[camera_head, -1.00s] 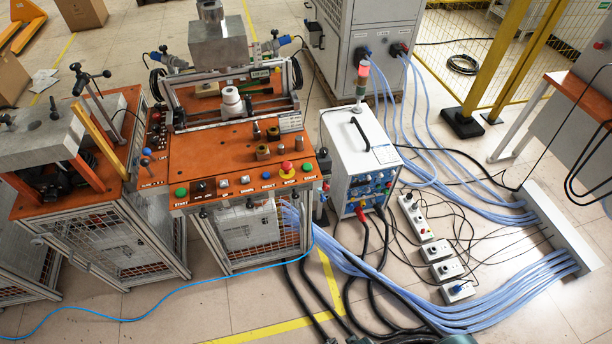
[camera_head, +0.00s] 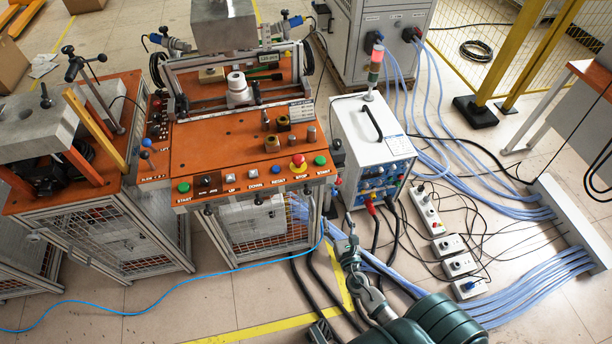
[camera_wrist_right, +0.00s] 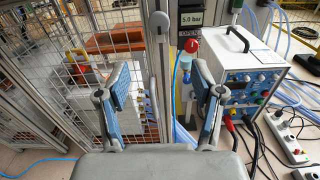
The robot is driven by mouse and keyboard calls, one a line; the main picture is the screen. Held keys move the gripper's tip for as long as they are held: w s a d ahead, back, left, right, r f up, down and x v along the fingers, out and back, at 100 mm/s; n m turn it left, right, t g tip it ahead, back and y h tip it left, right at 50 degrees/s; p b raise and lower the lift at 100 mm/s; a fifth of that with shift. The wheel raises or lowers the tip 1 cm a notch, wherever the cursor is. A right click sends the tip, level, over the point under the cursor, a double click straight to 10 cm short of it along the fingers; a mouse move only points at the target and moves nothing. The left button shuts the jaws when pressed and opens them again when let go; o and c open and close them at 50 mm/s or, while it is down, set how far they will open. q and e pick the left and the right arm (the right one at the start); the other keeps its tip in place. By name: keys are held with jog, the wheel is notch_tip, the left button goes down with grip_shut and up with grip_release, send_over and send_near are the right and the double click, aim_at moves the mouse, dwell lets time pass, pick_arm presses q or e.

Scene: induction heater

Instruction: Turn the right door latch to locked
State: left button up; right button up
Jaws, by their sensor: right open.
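The orange-topped machine (camera_head: 225,150) stands left of centre in the head view, with mesh doors below its top. A small dark latch (camera_head: 308,190) shows at the right end of its front edge. In the wrist view a grey oblong handle (camera_wrist_right: 158,27), seemingly this latch, sits upright on the frame post beside the mesh door (camera_wrist_right: 95,40). My right gripper (camera_head: 350,228) is in front of the machine's right corner, below and right of the latch. In the wrist view its fingers (camera_wrist_right: 158,82) are spread and empty, with the handle beyond them, apart. My left gripper is out of view.
A white power unit (camera_head: 362,135) with a signal lamp stands right of the machine. A pressure display (camera_wrist_right: 192,18) and red knob (camera_wrist_right: 191,45) are right of the handle. Cables (camera_head: 480,200) and power sockets (camera_head: 450,245) lie on the floor to the right.

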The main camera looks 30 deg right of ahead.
jog(key=shift+n, duration=0.3)
jog(key=x, duration=1.6)
jog(key=shift+w+a+r+p, duration=0.1)
jog(key=shift+w+r+p, duration=0.2)
jog(key=shift+w, duration=0.05)
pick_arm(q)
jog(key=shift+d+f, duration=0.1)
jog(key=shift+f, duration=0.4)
pick_arm(e)
jog(key=shift+w+d, duration=0.2)
jog(key=shift+w, duration=0.25)
jog(key=shift+c, duration=0.2)
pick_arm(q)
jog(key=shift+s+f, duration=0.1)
pick_arm(e)
jog(key=shift+a, duration=0.1)
jog(key=c, duration=1.1)
